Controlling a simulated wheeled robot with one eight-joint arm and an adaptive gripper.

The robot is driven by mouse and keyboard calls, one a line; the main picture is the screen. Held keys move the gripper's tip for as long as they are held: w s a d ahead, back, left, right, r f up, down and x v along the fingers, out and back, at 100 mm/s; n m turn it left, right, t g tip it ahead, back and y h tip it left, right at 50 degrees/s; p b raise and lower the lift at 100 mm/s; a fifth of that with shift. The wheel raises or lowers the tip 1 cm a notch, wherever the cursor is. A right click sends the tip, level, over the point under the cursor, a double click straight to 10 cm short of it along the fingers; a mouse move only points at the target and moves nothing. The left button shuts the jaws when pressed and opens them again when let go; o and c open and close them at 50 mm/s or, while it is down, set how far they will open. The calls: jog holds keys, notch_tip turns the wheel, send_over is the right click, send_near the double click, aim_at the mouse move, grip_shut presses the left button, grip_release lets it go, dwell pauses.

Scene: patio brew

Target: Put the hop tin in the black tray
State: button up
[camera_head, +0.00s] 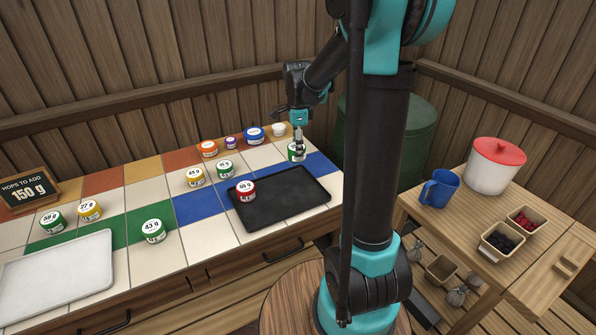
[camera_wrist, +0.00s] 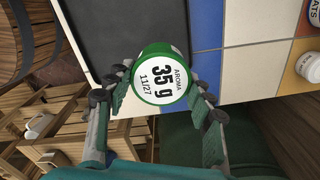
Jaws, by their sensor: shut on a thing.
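My gripper (camera_head: 299,139) is shut on a green-lidded hop tin (camera_head: 296,152) just beyond the black tray's far edge. In the wrist view this tin (camera_wrist: 160,78) sits between the two fingers, its lid reading "AROMA 35 g 11/27". I cannot tell whether it touches the tiles. The black tray (camera_head: 290,205) lies on the tiled counter and also shows in the wrist view (camera_wrist: 110,25) beside the tin. A red-lidded tin (camera_head: 246,191) stands in the tray near its left end.
Several other tins stand on the counter, including a green one (camera_head: 225,169) and a yellow one (camera_head: 195,177) left of the tray. A white tray (camera_head: 60,272) lies at the left. A sign (camera_head: 28,192) reads "HOPS TO ADD 150 g". The tray's middle and right are clear.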

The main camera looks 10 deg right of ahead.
notch_tip(320, 180, down, 9)
jog(key=shift+f, duration=0.15)
dwell(0.4)
jog(key=shift+f, duration=0.1)
jog(key=o, duration=1.2)
jog(key=shift+c, duration=0.2)
notch_tip(320, 180, up, 12)
jog(key=shift+f, duration=0.1)
jog(key=shift+s, duration=0.15)
jog(key=s+d+f+n+t, duration=0.1)
jog(key=s+f+n, duration=0.3)
jog(key=s+n, duration=0.5)
jog(key=s+d+f+n+t, duration=0.2)
jog(key=s+f+n, duration=0.3)
jog(key=s+n, duration=0.4)
jog(key=s+t, duration=0.1)
jog(key=s, duration=0.2)
jog(key=shift+s+d+f+n, duration=0.25)
jog(key=shift+s+n, duration=0.05)
jog(key=shift+n, duration=0.1)
